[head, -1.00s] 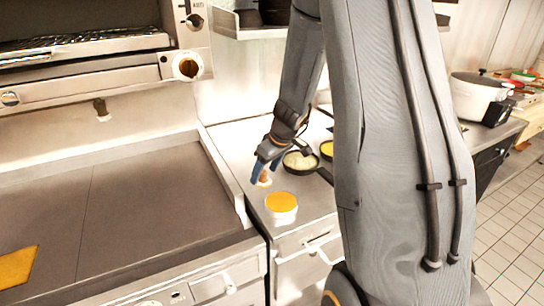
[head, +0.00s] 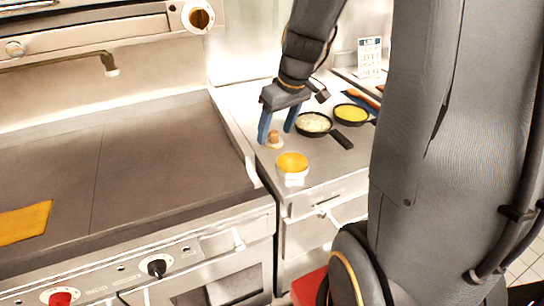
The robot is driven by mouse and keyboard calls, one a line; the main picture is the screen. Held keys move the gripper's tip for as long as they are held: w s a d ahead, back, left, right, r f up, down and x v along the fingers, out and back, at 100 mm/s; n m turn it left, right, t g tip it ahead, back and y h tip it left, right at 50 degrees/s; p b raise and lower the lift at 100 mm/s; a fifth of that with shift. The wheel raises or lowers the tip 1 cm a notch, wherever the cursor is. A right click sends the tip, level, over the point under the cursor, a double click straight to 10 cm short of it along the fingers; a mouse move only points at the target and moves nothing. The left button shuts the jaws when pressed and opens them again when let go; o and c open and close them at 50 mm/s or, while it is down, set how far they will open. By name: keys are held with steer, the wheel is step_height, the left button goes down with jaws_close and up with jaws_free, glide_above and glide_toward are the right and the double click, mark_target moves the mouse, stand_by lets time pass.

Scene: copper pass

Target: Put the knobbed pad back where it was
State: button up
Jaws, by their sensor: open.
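The knobbed pad (head: 274,145), a small pale disc with a brown knob on top, sits upright on the steel counter beside the griddle. My gripper (head: 277,134) points down at it with its two blue fingers apart. The knob shows between and slightly below the fingers, and I see a gap on either side of it. Whether a finger touches the pad's rim is too small to tell.
A white tub with an orange top (head: 292,168) stands just in front of the pad. A pan with pale contents (head: 314,123) and a pan with yellow contents (head: 350,114) lie to the right. The wide griddle (head: 150,165) is left, behind a raised edge, with an orange sheet (head: 24,222).

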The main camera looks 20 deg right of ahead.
steer(key=s+a+f+m, duration=0.1)
steer(key=s+a, duration=0.3)
steer(key=s, duration=0.2)
steer(key=s+a+f+m+g+h, duration=0.1)
steer(key=s+a+f, duration=0.1)
steer(key=s+a, duration=0.2)
steer(key=shift+s+m+g, duration=0.3)
steer(key=shift+s+m, duration=0.1)
steer(key=shift+s, duration=0.8)
steer(key=shift+f+b, duration=0.55)
steer(key=shift+f, duration=0.1)
steer(key=shift+r, duration=0.15)
